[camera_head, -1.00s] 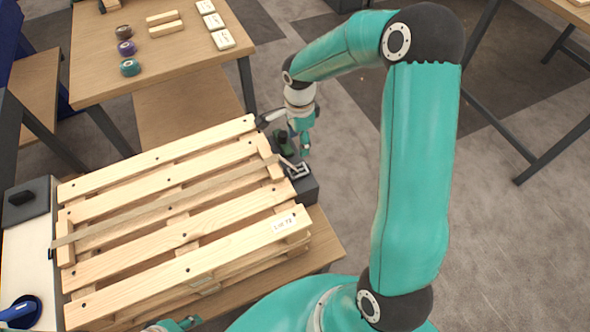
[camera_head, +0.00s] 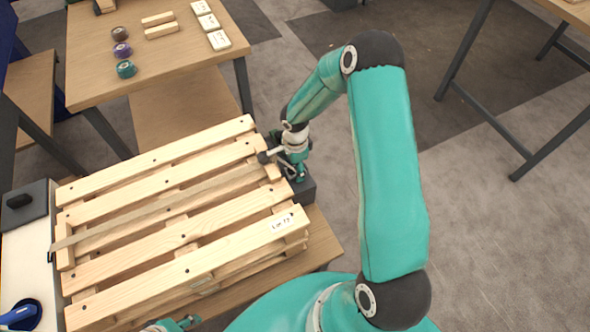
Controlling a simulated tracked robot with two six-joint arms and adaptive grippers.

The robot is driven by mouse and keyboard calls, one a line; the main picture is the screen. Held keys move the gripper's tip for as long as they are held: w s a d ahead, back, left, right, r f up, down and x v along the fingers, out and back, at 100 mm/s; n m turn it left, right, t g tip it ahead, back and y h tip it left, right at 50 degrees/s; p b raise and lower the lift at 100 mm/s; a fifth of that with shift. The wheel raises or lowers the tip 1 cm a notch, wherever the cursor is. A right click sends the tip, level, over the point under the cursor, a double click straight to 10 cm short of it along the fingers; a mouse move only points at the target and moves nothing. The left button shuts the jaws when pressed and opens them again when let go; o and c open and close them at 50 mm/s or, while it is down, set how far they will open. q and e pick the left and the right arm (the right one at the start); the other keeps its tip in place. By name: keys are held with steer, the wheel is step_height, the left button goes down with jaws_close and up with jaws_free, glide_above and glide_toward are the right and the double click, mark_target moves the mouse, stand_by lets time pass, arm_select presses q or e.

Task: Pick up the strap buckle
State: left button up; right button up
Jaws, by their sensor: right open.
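The strap (camera_head: 160,205) runs across the wooden pallet (camera_head: 185,268) toward a dark block (camera_head: 306,190) at its right end. The strap buckle is on that block's top, mostly hidden now behind my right gripper. My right gripper (camera_head: 297,174) is open and points down right over the block, at the buckle's place. I cannot tell whether it touches the buckle. A small part of my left gripper (camera_head: 178,325) shows at the bottom edge, left of centre, and its jaws cannot be made out.
The pallet lies on a wooden table (camera_head: 322,240). A dark box (camera_head: 27,203) and a blue tool (camera_head: 20,315) are at the left. Another table (camera_head: 95,75) behind holds tape rolls (camera_head: 122,50), wooden blocks and labelled blocks.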

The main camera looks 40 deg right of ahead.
steer(key=c, duration=0.9)
steer(key=shift+c, duration=0.2)
